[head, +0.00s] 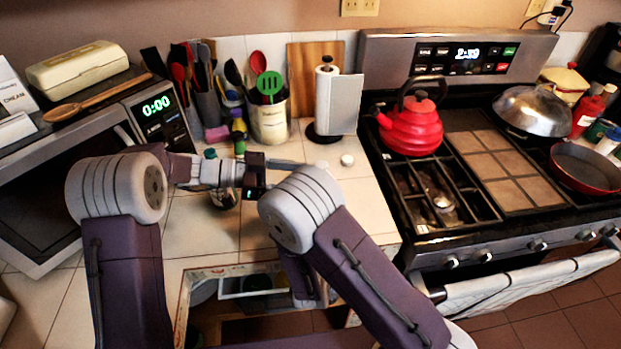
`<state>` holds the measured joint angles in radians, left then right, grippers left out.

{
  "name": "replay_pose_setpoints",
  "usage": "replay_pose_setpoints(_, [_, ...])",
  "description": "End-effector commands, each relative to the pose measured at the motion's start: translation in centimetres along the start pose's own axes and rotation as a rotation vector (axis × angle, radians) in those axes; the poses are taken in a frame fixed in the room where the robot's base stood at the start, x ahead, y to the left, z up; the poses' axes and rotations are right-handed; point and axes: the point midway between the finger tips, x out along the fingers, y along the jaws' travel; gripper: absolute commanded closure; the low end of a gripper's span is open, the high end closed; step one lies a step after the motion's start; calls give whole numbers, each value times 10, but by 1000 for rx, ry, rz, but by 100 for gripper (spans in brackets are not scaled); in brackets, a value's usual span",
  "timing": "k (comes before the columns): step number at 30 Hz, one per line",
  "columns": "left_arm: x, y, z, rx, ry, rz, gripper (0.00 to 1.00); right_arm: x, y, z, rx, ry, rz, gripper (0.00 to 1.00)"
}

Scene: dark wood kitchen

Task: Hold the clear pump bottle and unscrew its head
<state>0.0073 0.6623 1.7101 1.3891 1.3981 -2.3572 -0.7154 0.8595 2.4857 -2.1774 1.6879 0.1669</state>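My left arm reaches in from the left over the counter. Its gripper (284,163) points right, with a dark block carrying a green light at its base. From this angle I cannot tell whether its fingers are apart or closed. A small, partly see-through object (223,196) shows below the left wrist; it may be the clear pump bottle, but the wrist covers its upper part, and no pump head can be made out. My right arm comes in from the lower right. Its gripper is hidden behind or below the arm's own links.
Behind stand a utensil crock (268,122), a paper towel holder (338,104) and a cutting board (303,62). A microwave (45,200) is left, a stove with a red kettle (411,128) right. An open drawer (250,290) lies below the counter.

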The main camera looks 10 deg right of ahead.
Motion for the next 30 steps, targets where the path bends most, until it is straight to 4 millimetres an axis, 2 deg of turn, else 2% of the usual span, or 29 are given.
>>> replay_pose_setpoints(9, [-4,0,0,0,0,0,38,0,0,0,0,-1,0,89])
replay_pose_setpoints(12, [-15,-1,0,0,0,-4,38,0,0,0,0,-1,0,89])
replay_pose_setpoints(16, [-12,0,0,0,0,-1,38,0,0,0,0,-1,0,89])
replay_pose_setpoints(20, [0,1,0,0,0,2,38,0,0,0,0,-1,0,89])
replay_pose_setpoints(30, [44,0,0,0,0,1,38,0,0,0,0,-1,0,89])
